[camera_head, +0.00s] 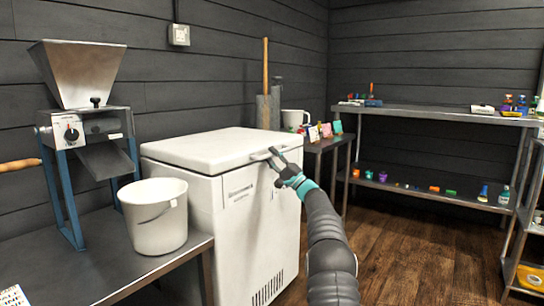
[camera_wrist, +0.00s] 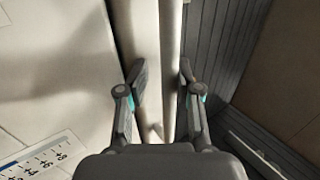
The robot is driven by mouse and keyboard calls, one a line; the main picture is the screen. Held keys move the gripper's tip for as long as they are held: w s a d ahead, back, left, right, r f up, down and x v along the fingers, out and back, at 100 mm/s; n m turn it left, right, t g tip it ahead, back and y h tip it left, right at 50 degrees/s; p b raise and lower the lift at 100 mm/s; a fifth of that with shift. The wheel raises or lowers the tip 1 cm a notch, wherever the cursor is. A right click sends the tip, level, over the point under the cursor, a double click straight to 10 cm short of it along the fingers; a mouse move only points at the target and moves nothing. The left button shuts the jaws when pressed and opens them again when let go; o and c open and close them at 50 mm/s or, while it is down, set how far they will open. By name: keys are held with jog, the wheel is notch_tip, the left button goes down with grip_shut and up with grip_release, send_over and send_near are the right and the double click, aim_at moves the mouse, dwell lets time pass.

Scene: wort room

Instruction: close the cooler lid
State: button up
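The white chest cooler (camera_head: 258,230) stands left of centre in the head view. Its lid (camera_head: 205,146) lies level over the body, and I see no clear gap along the front edge. A pale handle (camera_head: 262,155) runs along the lid's front edge. My gripper (camera_head: 276,160) is at the right part of this handle. In the wrist view my gripper (camera_wrist: 163,72) is open, with its two fingers apart on either side of a pale strip along the cooler's edge. Whether a finger touches it I cannot tell.
A bench (camera_head: 95,255) with a white bucket (camera_head: 155,225) and a grain mill (camera_head: 85,125) stands close on the left. Shelves (camera_head: 430,112) with small items line the back right. The wooden floor (camera_head: 420,265) right of my arm is clear.

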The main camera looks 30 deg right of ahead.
jog(key=shift+d+f, duration=0.15)
jog(key=shift+f, duration=0.05)
jog(key=shift+s+d+f, duration=0.15)
jog(key=shift+s+d, duration=0.1)
jog(key=v, duration=1.1)
jog(key=shift+a, duration=0.15)
